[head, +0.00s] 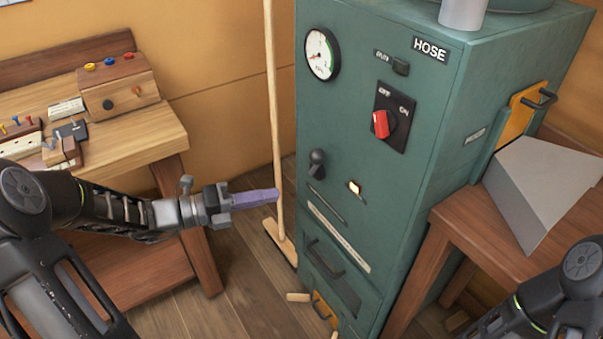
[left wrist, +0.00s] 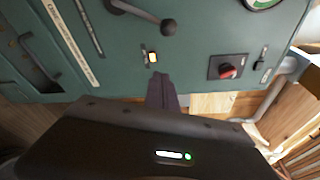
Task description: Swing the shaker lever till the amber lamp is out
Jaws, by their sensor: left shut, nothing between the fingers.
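The shaker lever (head: 317,160) is a dark lever with a round knob on the front of the green cabinet. In the left wrist view the lever (left wrist: 168,27) shows as a rod ending in a ball. The amber lamp (head: 356,188) sits to the lower right of the lever and is lit; it glows in the left wrist view too (left wrist: 152,57). My left gripper (head: 276,195) is shut and empty, left of the cabinet front and apart from the lever. Its fingers (left wrist: 162,80) point toward the cabinet in the left wrist view. My right gripper is out of view.
The green cabinet (head: 450,130) has a gauge (head: 321,54), a red OFF/ON switch (head: 382,124) and low drawer handles. A broom (head: 274,120) stands close beside my left gripper. A workbench (head: 150,135) is at left, and a grey hopper-like piece (head: 535,185) is on a right-hand table.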

